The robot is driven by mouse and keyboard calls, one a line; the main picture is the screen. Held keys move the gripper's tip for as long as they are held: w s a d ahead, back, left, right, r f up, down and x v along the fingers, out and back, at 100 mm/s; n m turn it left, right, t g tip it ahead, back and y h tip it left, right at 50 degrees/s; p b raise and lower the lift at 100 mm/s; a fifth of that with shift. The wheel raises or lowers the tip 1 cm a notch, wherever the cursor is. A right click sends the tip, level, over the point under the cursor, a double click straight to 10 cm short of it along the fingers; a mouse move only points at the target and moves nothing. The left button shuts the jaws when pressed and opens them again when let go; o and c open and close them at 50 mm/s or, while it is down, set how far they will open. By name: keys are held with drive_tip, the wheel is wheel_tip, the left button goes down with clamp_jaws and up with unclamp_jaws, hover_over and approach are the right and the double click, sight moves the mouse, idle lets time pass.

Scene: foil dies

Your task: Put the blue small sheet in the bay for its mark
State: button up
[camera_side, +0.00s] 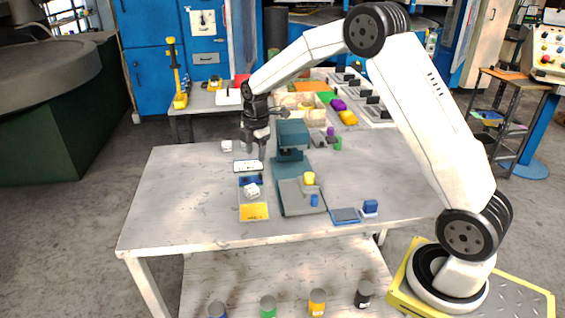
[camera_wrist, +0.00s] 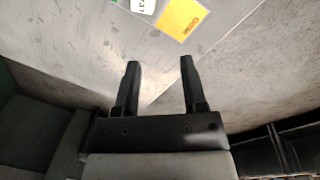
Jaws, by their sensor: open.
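A dark blue piece (camera_side: 243,181), partly hidden by a white lump (camera_side: 252,191), lies in a narrow grey holder left of the press; I cannot tell for sure whether it is the blue small sheet. A yellow marked sheet or plate (camera_side: 254,211) is at the holder's near end and also shows in the wrist view (camera_wrist: 182,18). A white card with dark marks (camera_side: 248,166) is at the far end. My gripper (camera_side: 255,150) is above the table beyond the card, fingers pointing down. In the wrist view my gripper (camera_wrist: 160,64) is open, with nothing between the fingers.
A teal press (camera_side: 292,135) stands just right of my gripper, with a grey plate bearing a yellow knob (camera_side: 309,178) before it. A small white block (camera_side: 227,146) sits left. The table's left side is clear.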

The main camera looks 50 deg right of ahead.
drive_tip(key=s+a+m, duration=0.3)
drive_tip(key=s+m, duration=0.2)
drive_tip(key=s, duration=0.3)
drive_tip(key=s+a+m+t, duration=0.1)
drive_tip(key=s+a+m, duration=0.3)
drive_tip(key=s+m, duration=0.2)
drive_tip(key=s+a+f+m, duration=0.1)
drive_tip(key=s+a+m, duration=0.2)
drive_tip(key=s, duration=0.6)
drive_tip(key=m, duration=0.2)
drive_tip(key=shift+s+a+m+t, duration=0.25)
drive_tip(key=shift+s+m+t, duration=0.05)
drive_tip(key=shift+s, duration=0.1)
